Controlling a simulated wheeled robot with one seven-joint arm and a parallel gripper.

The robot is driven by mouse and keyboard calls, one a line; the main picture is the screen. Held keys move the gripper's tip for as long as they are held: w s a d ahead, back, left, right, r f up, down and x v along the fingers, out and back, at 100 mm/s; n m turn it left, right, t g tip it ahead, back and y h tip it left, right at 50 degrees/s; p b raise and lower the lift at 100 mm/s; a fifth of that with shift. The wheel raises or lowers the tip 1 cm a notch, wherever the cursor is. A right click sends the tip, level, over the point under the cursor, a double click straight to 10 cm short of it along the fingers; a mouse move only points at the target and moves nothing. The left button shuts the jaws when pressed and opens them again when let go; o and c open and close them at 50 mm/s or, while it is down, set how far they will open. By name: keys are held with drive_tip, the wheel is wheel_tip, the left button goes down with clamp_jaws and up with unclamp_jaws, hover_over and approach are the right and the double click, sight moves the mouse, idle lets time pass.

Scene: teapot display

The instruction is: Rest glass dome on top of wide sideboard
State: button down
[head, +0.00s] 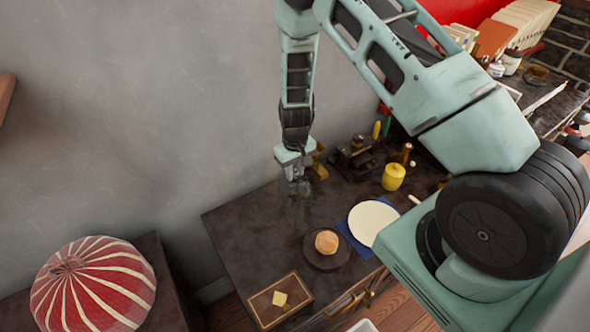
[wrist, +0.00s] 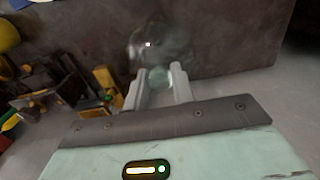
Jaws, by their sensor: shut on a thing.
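The glass dome (wrist: 165,45) is clear and faint, and its knob sits between the fingers of my gripper (wrist: 157,84) in the wrist view. My gripper (head: 296,176) is shut on it, pointing down, in the head view. The dome (head: 295,205) hangs under the fingers over the back left part of the dark sideboard top (head: 245,235). Its edges are hard to see, and I cannot tell whether its rim touches the top.
On the sideboard are a bun on a dark plate (head: 340,262), a white plate (head: 388,216) on a blue cloth, a yellow candle (head: 393,177), a brown box (head: 262,308) and dark machinery (head: 356,156). A red striped cushion (head: 98,268) is at lower left. The left part of the top is bare.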

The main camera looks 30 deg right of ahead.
drive_tip(key=shift+f+b, duration=0.5)
drive_tip(key=shift+f, duration=0.1)
idle(0.3)
drive_tip(key=c, duration=0.6)
unclamp_jaws()
drive_tip(key=shift+r+p, duration=2.1)
drive_tip(key=shift+r, duration=0.95)
